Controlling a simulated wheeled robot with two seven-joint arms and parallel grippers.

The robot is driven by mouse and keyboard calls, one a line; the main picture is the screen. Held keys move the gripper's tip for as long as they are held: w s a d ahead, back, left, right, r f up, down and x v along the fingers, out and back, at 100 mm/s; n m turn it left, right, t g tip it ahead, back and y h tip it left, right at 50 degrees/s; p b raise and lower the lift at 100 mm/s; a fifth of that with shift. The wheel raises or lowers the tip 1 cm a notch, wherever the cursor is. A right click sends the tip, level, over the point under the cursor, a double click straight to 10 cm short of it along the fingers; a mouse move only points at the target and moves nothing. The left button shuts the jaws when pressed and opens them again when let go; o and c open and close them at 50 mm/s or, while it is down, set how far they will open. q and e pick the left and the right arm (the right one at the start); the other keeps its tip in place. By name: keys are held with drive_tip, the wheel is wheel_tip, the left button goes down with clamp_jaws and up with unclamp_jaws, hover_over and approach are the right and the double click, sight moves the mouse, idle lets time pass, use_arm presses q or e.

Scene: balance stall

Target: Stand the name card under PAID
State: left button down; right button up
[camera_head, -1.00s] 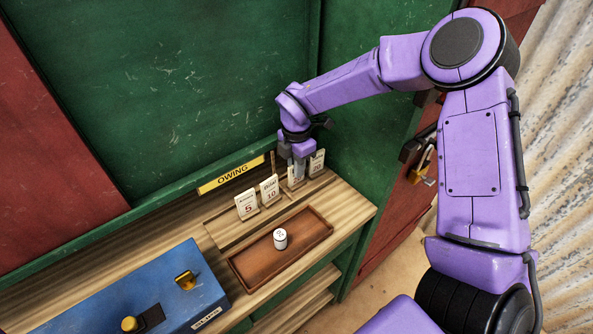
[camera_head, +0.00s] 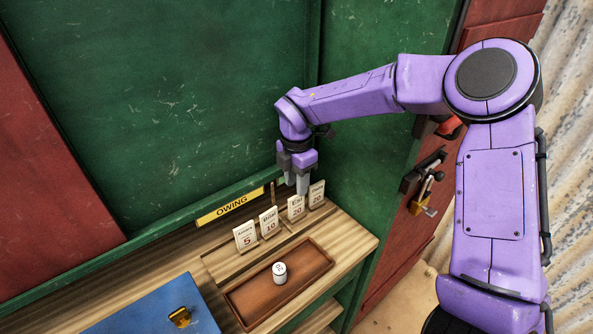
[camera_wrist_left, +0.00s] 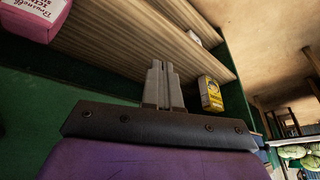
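Small white name cards stand in a row on a wooden strip under the yellow OWING sign (camera_head: 230,207) in the head view. From the left they are an "Amara 5" card (camera_head: 245,237), a "10" card (camera_head: 269,222), an "Eli 20" card (camera_head: 296,207) and another "20" card (camera_head: 317,195). My right gripper (camera_head: 297,187) is just above and behind the "Eli 20" card, fingers pointing down, seemingly apart and empty. No PAID sign is in view. My left gripper (camera_wrist_left: 165,84) shows in the left wrist view, fingers together with nothing between them.
A brown tray (camera_head: 313,268) holding a white cylinder (camera_head: 280,272) lies before the cards. A blue box (camera_head: 150,308) with a brass fitting is at lower left. A green wall (camera_head: 150,90) rises behind. A pink box (camera_wrist_left: 35,18) and yellow packet (camera_wrist_left: 210,94) are near my left gripper.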

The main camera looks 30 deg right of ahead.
wheel_tip(320, 180, up, 6)
drive_tip(key=shift+r, duration=0.1)
idle(0.4)
